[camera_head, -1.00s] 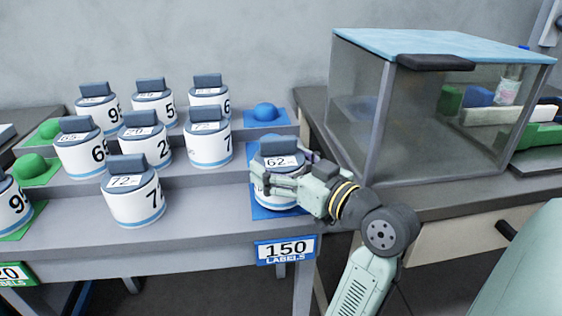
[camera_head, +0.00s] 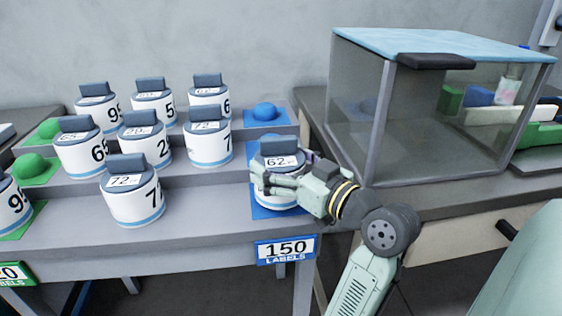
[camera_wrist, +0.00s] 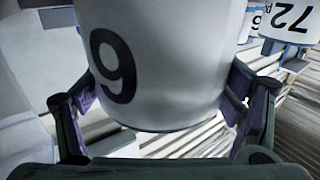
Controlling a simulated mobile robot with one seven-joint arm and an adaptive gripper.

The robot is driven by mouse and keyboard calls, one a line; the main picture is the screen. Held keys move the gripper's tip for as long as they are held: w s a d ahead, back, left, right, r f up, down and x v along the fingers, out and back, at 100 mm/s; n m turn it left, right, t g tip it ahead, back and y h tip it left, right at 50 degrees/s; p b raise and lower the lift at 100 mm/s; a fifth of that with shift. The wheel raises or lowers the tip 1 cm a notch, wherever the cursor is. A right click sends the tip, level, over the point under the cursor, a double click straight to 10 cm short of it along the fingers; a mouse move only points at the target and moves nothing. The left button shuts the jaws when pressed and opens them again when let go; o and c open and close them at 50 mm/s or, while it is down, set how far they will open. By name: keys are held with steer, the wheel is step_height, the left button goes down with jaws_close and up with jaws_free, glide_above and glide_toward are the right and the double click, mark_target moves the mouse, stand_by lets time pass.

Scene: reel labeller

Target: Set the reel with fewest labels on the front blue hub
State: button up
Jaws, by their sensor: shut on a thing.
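My gripper (camera_head: 270,180) is shut on the white reel marked 62 (camera_head: 283,202), which has a dark top block. The reel is upright over the front blue mat (camera_head: 258,210). The front hub is hidden, so I cannot tell whether the reel is seated. In the wrist view, the fingers (camera_wrist: 160,95) hold both sides of the white reel (camera_wrist: 165,50). A reel (camera_head: 145,143) in the middle of the group seems to read 20. Other reels include the front 72 (camera_head: 134,203) and a 65 (camera_head: 82,158).
A bare blue hub (camera_head: 266,112) is on the back step. Green hubs (camera_head: 34,165) are at left, and a reel (camera_head: 10,205) stands on the front green mat. A blue 150 LABELS sign (camera_head: 286,249) hangs below. A clear case (camera_head: 430,120) stands close at right.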

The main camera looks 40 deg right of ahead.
steer(key=shift+f+b, duration=0.45)
steer(key=shift+f, duration=0.2)
steer(key=o, duration=1)
steer(key=shift+o, duration=0.2)
steer(key=s, duration=1.1)
steer(key=shift+d, duration=0.2)
